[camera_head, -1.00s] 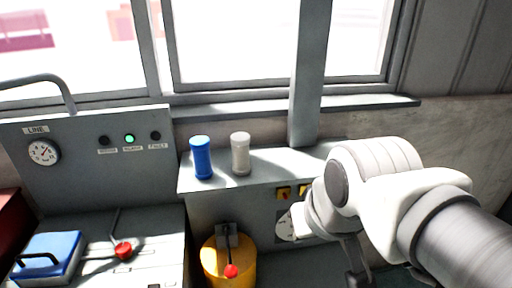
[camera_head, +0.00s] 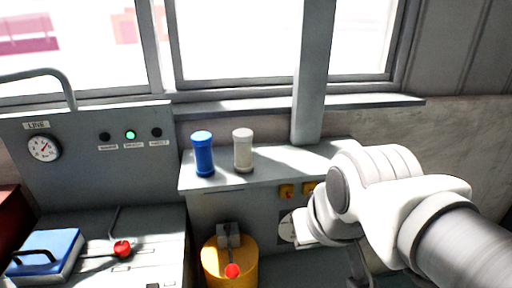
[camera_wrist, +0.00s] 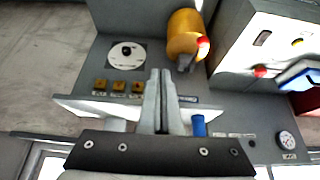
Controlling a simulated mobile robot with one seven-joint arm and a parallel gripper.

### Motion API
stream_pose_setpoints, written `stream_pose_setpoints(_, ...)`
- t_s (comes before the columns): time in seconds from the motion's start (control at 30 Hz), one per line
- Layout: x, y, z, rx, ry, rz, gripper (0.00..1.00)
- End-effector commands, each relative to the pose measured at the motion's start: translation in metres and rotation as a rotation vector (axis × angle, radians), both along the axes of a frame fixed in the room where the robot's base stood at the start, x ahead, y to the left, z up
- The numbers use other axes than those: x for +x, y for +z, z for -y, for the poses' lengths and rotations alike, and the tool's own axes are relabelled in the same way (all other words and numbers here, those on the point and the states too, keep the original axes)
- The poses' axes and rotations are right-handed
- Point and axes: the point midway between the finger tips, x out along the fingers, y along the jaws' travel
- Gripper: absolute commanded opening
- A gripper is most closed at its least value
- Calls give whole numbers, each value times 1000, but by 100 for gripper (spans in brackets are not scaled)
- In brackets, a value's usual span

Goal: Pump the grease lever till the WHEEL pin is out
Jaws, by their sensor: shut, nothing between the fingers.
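The grease lever shows in the head view as a short arm with a red knob (camera_head: 232,271) on a grey bracket, in front of a yellow pot (camera_head: 211,262). In the wrist view the red knob (camera_wrist: 203,42) and yellow pot (camera_wrist: 183,22) lie just beyond and right of my gripper (camera_wrist: 160,73). My gripper is shut and empty, apart from the lever. A row of yellow squares (camera_wrist: 118,87) with dark centres sits on the panel left of the fingers. Their labels are too small to read, so I cannot tell which is WHEEL or whether its pin is out.
A blue cylinder (camera_head: 203,155) and a white cylinder (camera_head: 242,151) stand on the ledge above the panel. A white dial (camera_wrist: 126,55) is on the panel. At left are a console with a gauge (camera_head: 42,148), another red-knobbed lever (camera_head: 122,248) and a blue box (camera_head: 45,255).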

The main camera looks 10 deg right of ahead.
Motion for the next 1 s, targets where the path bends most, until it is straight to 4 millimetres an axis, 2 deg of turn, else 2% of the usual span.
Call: stream_pose_setpoints(1.0,-9,92,0,0,0,1,0)
